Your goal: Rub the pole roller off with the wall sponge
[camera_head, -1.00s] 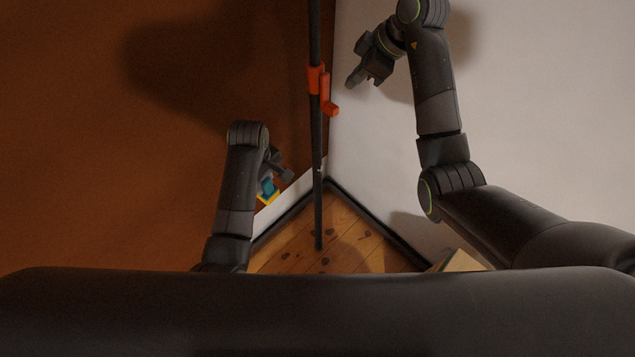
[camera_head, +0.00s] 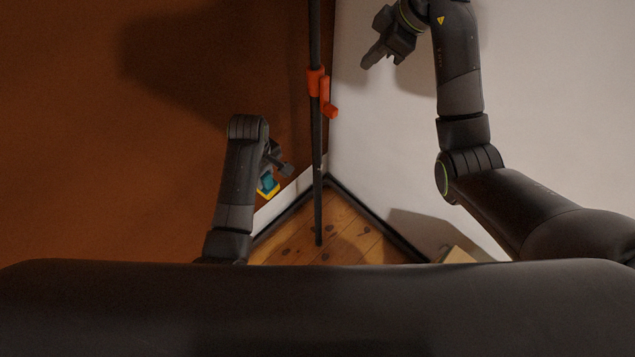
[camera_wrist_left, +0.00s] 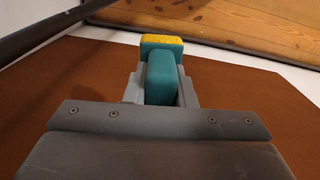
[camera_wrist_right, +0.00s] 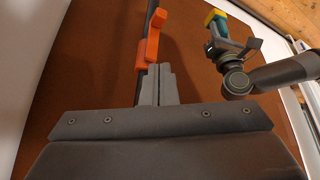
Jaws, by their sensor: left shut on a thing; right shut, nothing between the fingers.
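The wall sponge (camera_head: 268,184) is a teal block with a yellow face. My left gripper (camera_head: 276,174) is shut on it, low and left of the pole; the sponge also shows between the fingers in the left wrist view (camera_wrist_left: 162,76). The pole roller (camera_head: 317,150) appears as a dark upright pole with an orange fitting (camera_head: 322,92); I cannot make out a roller head. In the right wrist view the orange fitting (camera_wrist_right: 150,45) lies just beyond my fingers. My right gripper (camera_head: 370,58) is shut and empty, right of the pole and apart from it. The sponge is apart from the pole.
A brown wall (camera_head: 130,170) is at the left and a white wall (camera_head: 385,150) at the right. They meet near the pole, above a wooden floor (camera_head: 340,240) with dark skirting. A pale box-like thing (camera_head: 460,255) shows partly at the lower right.

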